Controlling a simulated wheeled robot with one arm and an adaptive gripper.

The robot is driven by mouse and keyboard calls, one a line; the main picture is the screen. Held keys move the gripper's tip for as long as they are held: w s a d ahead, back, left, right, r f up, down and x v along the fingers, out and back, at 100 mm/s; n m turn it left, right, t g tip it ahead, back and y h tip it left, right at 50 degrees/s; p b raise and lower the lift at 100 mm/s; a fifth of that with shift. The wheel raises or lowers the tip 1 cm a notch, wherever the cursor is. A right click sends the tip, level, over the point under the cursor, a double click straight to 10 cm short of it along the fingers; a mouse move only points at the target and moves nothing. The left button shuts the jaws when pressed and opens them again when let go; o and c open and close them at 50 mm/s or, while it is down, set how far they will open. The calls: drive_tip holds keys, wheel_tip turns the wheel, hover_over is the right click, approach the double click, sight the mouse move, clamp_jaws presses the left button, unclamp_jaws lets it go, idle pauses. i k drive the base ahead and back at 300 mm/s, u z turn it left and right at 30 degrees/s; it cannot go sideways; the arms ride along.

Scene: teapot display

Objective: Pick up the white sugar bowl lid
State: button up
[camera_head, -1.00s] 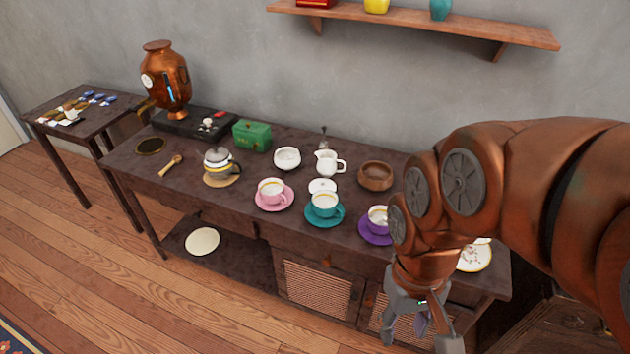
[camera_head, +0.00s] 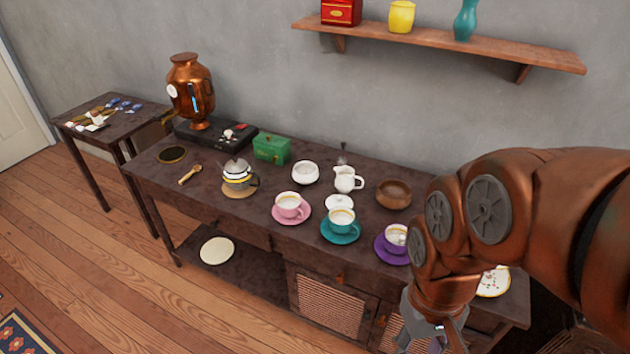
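The white sugar bowl lid (camera_head: 339,202) lies on the dark table, just behind the teal cup (camera_head: 341,221), which hides part of its front edge. The white sugar bowl (camera_head: 305,173) stands uncovered behind and to the left of the lid. My gripper (camera_head: 432,340) is low at the bottom edge of the picture, in front of the table and well apart from the lid. Its fingers look spread with nothing between them, though their tips are cut off by the frame.
A white creamer (camera_head: 347,179) and a wooden bowl (camera_head: 393,194) stand behind the lid. A pink cup (camera_head: 290,206) and a purple-saucered cup (camera_head: 396,238) flank the teal one. A teapot (camera_head: 238,176) and green box (camera_head: 272,149) are left. A shelf (camera_head: 450,45) hangs above.

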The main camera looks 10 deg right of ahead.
sight(335, 200)
drive_tip(key=u, duration=0.5)
drive_tip(key=k, duration=0.65)
drive_tip(key=u, duration=0.95)
drive_tip(key=i, duration=1.75)
drive_tip(key=z, duration=1.1)
drive_tip(key=i, duration=0.3)
drive_tip(key=z, duration=0.2)
